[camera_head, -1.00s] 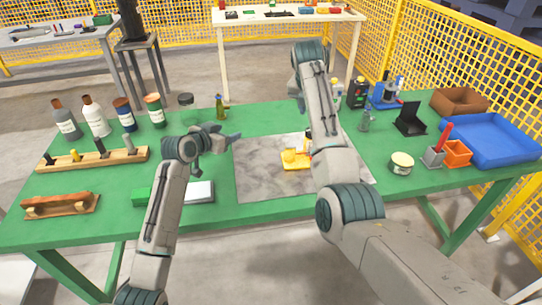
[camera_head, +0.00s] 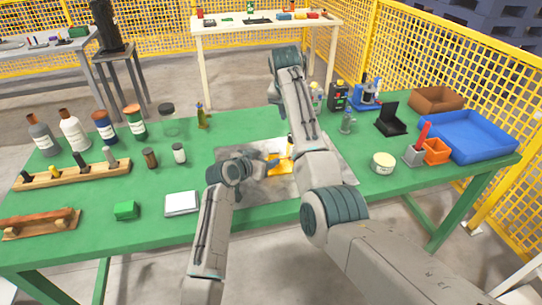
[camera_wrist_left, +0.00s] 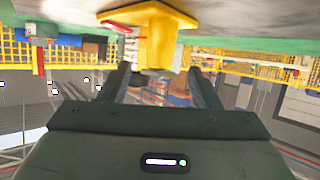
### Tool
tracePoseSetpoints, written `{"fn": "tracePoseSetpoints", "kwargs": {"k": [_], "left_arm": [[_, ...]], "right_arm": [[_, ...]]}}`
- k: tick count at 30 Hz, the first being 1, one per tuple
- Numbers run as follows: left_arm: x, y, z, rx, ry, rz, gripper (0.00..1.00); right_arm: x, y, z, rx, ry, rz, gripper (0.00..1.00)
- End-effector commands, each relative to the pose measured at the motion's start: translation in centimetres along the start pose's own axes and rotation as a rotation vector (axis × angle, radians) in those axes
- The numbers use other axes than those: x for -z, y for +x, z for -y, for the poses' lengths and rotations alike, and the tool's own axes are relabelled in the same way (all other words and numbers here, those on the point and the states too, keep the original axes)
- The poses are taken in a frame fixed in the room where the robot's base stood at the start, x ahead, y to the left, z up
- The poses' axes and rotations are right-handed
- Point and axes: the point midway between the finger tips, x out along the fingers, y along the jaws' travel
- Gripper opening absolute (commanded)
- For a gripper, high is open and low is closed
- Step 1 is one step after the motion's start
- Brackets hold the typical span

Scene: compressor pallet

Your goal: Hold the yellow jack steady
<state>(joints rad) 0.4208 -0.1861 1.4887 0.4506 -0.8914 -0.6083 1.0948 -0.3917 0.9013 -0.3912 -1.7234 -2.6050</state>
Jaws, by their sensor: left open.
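The yellow jack (camera_head: 287,163) stands on the grey mat (camera_head: 268,188) in the middle of the green table, partly covered by my right arm. My left gripper (camera_head: 266,163) is just left of the jack, low over the mat, with its fingers pointing at it. In the left wrist view, which looks upside down, the yellow jack (camera_wrist_left: 157,38) lies ahead between the two open fingers of my left gripper (camera_wrist_left: 160,78). I cannot tell whether a finger touches it. My right gripper is hidden behind its own arm.
A white-topped box (camera_head: 182,203) and a green block (camera_head: 125,210) lie left of the mat. Small jars (camera_head: 179,153) and several bottles (camera_head: 104,128) stand farther left. A round tin (camera_head: 383,163), an orange bin (camera_head: 436,151) and a blue tray (camera_head: 468,137) are at right.

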Motion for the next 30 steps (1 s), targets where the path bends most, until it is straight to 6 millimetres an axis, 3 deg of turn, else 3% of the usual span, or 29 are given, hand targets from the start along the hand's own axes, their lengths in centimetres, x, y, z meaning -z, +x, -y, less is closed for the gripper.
{"fn": "tracePoseSetpoints", "kwargs": {"k": [3, 9, 23, 30], "left_arm": [[0.1, 2.2, -0.1, -0.002, -0.002, 0.001, 0.57], [0.1, 4.6, 0.0, -0.001, -0.002, 0.0, 0.57], [0.0, 5.6, 0.0, 0.0, -0.001, 0.0, 0.57], [0.0, 5.6, 0.0, 0.0, -0.001, 0.0, 0.12]], "right_arm": [[0.0, 0.0, 0.0, 0.0, 0.0, 0.0, 0.36], [0.0, 0.0, 0.0, 0.0, 0.0, 0.0, 0.36], [0.0, 0.0, 0.0, 0.0, 0.0, 0.0, 0.36], [0.0, 0.0, 0.0, 0.0, 0.0, 0.0, 0.36]]}}
